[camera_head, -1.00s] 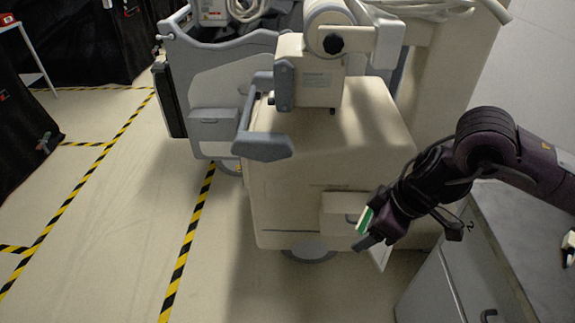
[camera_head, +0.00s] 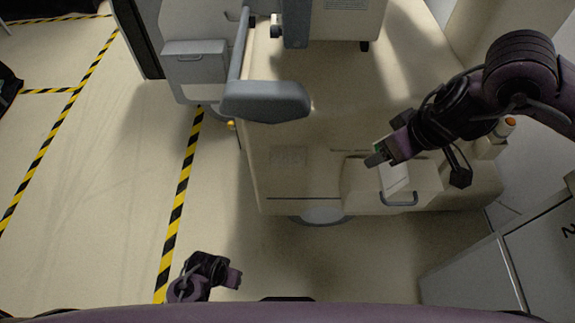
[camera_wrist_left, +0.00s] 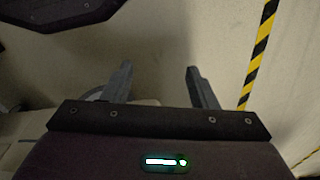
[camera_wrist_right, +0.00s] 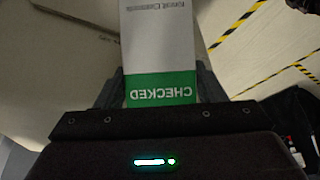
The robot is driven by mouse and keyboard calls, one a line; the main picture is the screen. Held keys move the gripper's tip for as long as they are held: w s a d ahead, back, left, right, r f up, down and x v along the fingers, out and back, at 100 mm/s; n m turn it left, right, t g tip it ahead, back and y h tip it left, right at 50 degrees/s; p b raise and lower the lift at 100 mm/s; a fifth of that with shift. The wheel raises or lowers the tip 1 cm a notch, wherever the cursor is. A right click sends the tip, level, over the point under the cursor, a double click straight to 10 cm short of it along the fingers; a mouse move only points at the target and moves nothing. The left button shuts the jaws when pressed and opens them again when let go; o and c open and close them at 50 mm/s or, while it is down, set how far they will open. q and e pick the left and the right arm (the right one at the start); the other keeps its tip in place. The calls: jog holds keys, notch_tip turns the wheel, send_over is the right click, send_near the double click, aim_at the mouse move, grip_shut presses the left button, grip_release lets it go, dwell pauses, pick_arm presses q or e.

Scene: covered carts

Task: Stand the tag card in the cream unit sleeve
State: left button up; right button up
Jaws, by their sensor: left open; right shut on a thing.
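The tag card (camera_wrist_right: 160,50) is white with a green band reading CHECKED, and fills the middle of the right wrist view. My right gripper (camera_head: 380,158) is shut on its green end. In the head view, the card's white part (camera_head: 395,181) shows below the fingers, in front of a cream box with a grey handle (camera_head: 360,185). This box is on the front of the cream unit (camera_head: 300,165). I cannot make out the sleeve's opening, or whether the card touches the box. My left gripper (camera_head: 236,279) is open and empty, low over the floor, also in the left wrist view (camera_wrist_left: 158,78).
A grey arm-like handle (camera_head: 265,101) juts from the cream unit's upper left. A grey unit (camera_head: 195,65) stands behind left. Striped floor at left is clear.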

pick_arm(q)
jog(key=r, duration=0.2)
jog(key=w+r+b, duration=0.1)
jog(key=r, duration=0.1)
jog(key=shift+w+d+r, duration=0.1)
jog(key=shift+d+r, duration=0.1)
pick_arm(e)
notch_tip(320, 180, down, 2)
jog(key=shift+f+m, duration=0.1)
jog(key=shift+m, duration=0.3)
jog(key=shift+w, duration=0.1)
